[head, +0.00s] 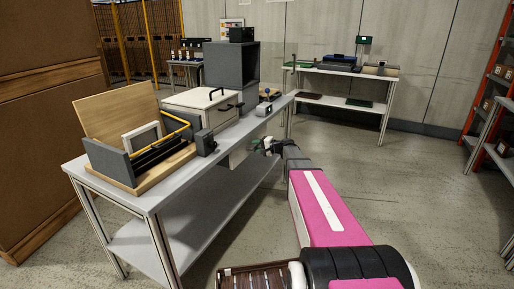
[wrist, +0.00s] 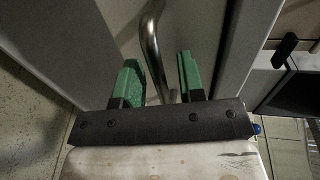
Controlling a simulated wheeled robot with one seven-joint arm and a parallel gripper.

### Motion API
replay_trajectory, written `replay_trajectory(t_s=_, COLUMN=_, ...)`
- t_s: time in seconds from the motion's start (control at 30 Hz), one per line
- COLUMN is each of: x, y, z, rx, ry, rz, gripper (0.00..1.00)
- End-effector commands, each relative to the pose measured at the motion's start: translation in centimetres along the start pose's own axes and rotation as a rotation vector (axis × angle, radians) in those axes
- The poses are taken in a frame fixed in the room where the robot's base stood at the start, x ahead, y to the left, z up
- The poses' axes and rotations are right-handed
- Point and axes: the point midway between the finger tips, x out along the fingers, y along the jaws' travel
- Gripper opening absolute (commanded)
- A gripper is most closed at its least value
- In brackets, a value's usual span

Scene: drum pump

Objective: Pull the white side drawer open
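The white side drawer (head: 239,149) sits under the bench top, and my arm and gripper partly hide it in the head view. In the wrist view its pale front panel (wrist: 222,45) fills the upper middle, with a curved metal bar handle (wrist: 151,40) on it. My gripper (head: 262,146) is at the drawer front. In the wrist view my gripper (wrist: 160,80) has its two green fingers apart, one on each side of the handle. Gaps show between the bar and the fingers, so it is not clamped.
The grey bench (head: 140,198) carries a wooden-backed fixture (head: 115,105), a white box with a black handle (head: 198,100) and a grey cabinet (head: 232,65). A second bench (head: 345,72) stands at the back. An orange rack (head: 490,75) is at right. Floor right of the bench is clear.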

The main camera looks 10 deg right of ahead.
Motion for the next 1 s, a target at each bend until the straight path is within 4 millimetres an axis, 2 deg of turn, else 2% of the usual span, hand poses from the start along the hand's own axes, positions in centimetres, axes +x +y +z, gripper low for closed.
replay_trajectory(t_s=0.07, x=0.0, y=0.0, z=0.0, rx=0.000, ry=0.000, rz=0.000, gripper=0.36)
replay_trajectory(t_s=0.1, x=0.0, y=0.0, z=0.0, rx=0.000, ry=0.000, rz=0.000, gripper=0.33)
replay_trajectory(t_s=0.17, x=0.0, y=0.0, z=0.0, rx=0.000, ry=0.000, rz=0.000, gripper=0.14)
replay_trajectory(t_s=0.2, x=0.0, y=0.0, z=0.0, rx=0.000, ry=0.000, rz=0.000, gripper=0.01)
replay_trajectory(t_s=0.47, x=-0.2, y=0.1, z=0.0, rx=0.000, ry=0.000, rz=0.001, gripper=0.00)
replay_trajectory(t_s=0.63, x=-1.7, y=0.3, z=0.1, rx=0.000, ry=0.001, rz=0.001, gripper=0.00)
replay_trajectory(t_s=0.77, x=-4.0, y=0.8, z=0.1, rx=0.000, ry=0.002, rz=0.002, gripper=0.00)
replay_trajectory(t_s=1.0, x=-10.1, y=2.1, z=0.2, rx=0.001, ry=0.003, rz=0.002, gripper=0.00)
